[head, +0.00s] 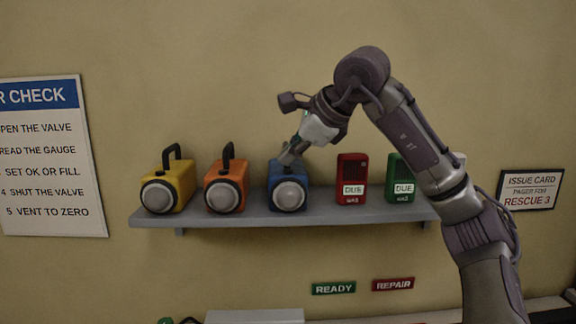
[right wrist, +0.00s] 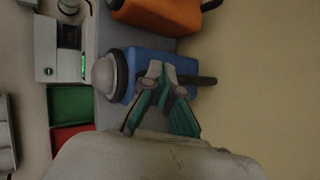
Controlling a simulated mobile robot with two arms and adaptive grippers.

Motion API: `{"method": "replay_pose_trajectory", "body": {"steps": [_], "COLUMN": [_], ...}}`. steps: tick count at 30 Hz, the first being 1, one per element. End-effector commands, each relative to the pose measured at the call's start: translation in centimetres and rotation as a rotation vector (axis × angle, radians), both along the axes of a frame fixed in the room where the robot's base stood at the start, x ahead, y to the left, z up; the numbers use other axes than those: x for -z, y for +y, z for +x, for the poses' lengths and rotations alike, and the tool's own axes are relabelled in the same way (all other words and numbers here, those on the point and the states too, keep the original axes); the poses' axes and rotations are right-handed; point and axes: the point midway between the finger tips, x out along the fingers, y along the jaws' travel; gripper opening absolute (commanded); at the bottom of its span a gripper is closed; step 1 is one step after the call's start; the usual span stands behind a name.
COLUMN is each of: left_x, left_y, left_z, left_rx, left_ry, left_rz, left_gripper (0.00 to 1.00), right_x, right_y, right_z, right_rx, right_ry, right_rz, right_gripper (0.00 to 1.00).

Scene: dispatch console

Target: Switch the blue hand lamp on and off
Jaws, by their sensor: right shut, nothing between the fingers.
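The blue hand lamp (head: 289,188) stands on the wall shelf, third from the left, its round lens facing out. The lens looks dull grey, like those of the other lamps. My right gripper (head: 288,157) is above the lamp's top, fingers shut and empty, pointing down at it. In the right wrist view the blue lamp (right wrist: 146,72) lies sideways, and my right gripper's fingertips (right wrist: 165,72) are at its top, between lens rim and black handle (right wrist: 197,80). I cannot tell whether they touch it. The switch is hidden. My left gripper is not in view.
A yellow lamp (head: 180,184) and an orange lamp (head: 226,183) stand left of the blue one on the shelf (head: 330,210). A red gas monitor (head: 351,168) and a green one (head: 399,170) stand to its right. READY (head: 334,287) and REPAIR (head: 393,284) signs hang below.

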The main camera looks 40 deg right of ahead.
Motion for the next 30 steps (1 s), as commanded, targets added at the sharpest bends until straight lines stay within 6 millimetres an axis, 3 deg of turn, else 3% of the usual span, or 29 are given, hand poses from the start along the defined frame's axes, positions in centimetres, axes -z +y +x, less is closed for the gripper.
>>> {"method": "replay_pose_trajectory", "body": {"steps": [14, 30], "left_x": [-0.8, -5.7], "left_y": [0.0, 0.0], "left_z": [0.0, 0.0], "left_rx": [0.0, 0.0], "left_ry": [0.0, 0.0], "left_rz": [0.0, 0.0], "left_gripper": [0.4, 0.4], "right_x": [-0.9, -5.7], "right_y": [0.0, 0.0], "right_z": [0.0, 0.0], "right_rx": [0.0, 0.0], "right_ry": [-0.001, -0.001], "right_rz": [0.0, 0.0], "right_gripper": [0.0, 0.0]}}
